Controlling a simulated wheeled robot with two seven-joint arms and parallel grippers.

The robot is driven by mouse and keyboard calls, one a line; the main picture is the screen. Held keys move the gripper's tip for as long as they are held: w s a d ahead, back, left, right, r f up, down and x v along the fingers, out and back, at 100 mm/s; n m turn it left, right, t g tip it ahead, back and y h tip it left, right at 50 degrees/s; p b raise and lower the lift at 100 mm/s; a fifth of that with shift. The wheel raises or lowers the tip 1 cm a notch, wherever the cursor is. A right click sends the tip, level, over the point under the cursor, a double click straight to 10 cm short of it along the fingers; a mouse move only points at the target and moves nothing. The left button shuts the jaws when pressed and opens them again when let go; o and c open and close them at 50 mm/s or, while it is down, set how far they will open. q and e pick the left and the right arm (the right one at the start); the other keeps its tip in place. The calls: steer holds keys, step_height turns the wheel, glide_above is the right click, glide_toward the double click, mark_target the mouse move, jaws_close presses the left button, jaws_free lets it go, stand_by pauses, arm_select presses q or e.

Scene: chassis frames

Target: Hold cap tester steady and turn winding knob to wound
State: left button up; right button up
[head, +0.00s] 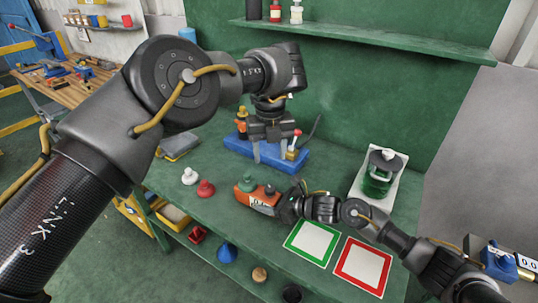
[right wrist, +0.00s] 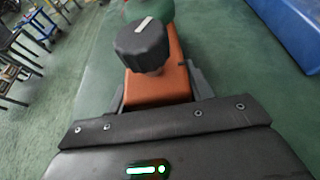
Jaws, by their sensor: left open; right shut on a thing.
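The cap tester (head: 262,201) is an orange block with a green domed part (head: 246,183) and a dark knob (head: 270,190), lying on the green bench. In the right wrist view, the black winding knob (right wrist: 141,45) has a white pointer line on top and stands on the orange body (right wrist: 158,88). No wound label is readable. My right gripper (head: 287,207) is shut on the tester's right end, one finger on each side of the body. My left gripper (head: 270,155) is open and empty, fingers down, behind the tester at a blue fixture (head: 232,143).
The blue fixture carries a red-tipped lever (head: 296,138). A white cap (head: 189,176) and a red cap (head: 205,188) stand left of the tester. Green-framed (head: 312,241) and red-framed (head: 362,266) squares lie front right. A green jar (head: 378,180) stands at the right back.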

mark_target(269, 188)
arm_select(q)
steer(key=s+a+f+m+h, duration=0.3)
steer(key=s+a+m, duration=0.1)
steer(key=s+m, duration=0.15)
steer(key=w+d+f+m+t, duration=0.1)
steer(key=f, duration=0.2)
steer(key=w+d+f+m+t, duration=0.1)
steer(key=w+f+m, duration=0.1)
steer(key=f, duration=0.1)
steer(key=w+d+f+m+t, duration=0.1)
steer(key=f, duration=0.2)
steer(key=shift+w+d+m, duration=0.15)
steer(key=shift+w+m, duration=0.1)
stand_by(0.5)
steer(key=shift+c, duration=0.3)
steer(key=c, duration=0.9)
